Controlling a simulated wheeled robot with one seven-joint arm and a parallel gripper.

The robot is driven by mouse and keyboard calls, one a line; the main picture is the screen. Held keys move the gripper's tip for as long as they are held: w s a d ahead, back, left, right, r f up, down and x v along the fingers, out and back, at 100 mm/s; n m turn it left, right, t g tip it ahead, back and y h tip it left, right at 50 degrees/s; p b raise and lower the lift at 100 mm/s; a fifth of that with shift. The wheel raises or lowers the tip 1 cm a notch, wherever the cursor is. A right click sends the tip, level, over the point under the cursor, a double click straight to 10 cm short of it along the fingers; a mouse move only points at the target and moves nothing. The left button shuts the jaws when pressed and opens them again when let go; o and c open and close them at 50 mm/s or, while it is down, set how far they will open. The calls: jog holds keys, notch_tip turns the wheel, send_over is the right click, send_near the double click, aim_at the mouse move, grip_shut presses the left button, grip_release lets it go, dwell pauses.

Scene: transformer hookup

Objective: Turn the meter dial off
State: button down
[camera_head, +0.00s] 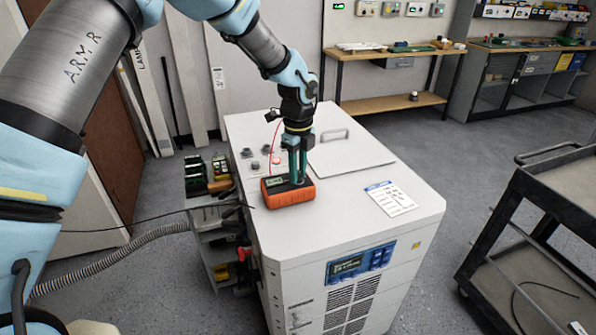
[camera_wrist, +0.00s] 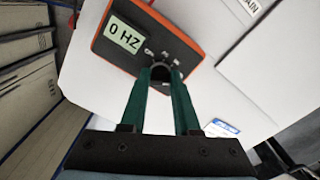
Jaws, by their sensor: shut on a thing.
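The orange and dark grey meter (camera_head: 289,192) lies on top of the white cabinet, near its left edge. In the wrist view the meter (camera_wrist: 148,38) shows a display (camera_wrist: 125,36) reading "0 HZ". Its round dark dial (camera_wrist: 160,72) sits below the display, with small white marks around it. My gripper (camera_head: 297,178) points down over the meter. In the wrist view my green fingers (camera_wrist: 160,75) are close together at the dial, one on each side, shut on it. The fingertips partly hide the dial, so its pointer position is unclear.
The white cabinet (camera_head: 345,215) has a paper card (camera_head: 390,198) and a raised panel with a handle (camera_head: 335,140) on top. Terminals and a red lead stand behind the meter. A black cart (camera_head: 530,235) is at right, and a small shelf (camera_head: 215,240) at left.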

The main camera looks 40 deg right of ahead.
jog(key=n+b, duration=0.2)
jog(key=n, duration=0.3)
jog(key=shift+n, duration=0.4)
jog(key=n+b, duration=0.2)
jog(key=n, duration=0.4)
jog(key=shift+b, duration=0.3)
jog(key=n+b, duration=0.1)
jog(key=n, duration=0.5)
jog(key=shift+s+n, duration=0.1)
jog(key=shift+n, duration=0.2)
jog(key=n, duration=0.5)
jog(key=shift+b, duration=0.4)
jog(key=shift+n, duration=0.3)
jog(key=c, duration=0.6)
grip_release()
jog(key=shift+c, duration=0.2)
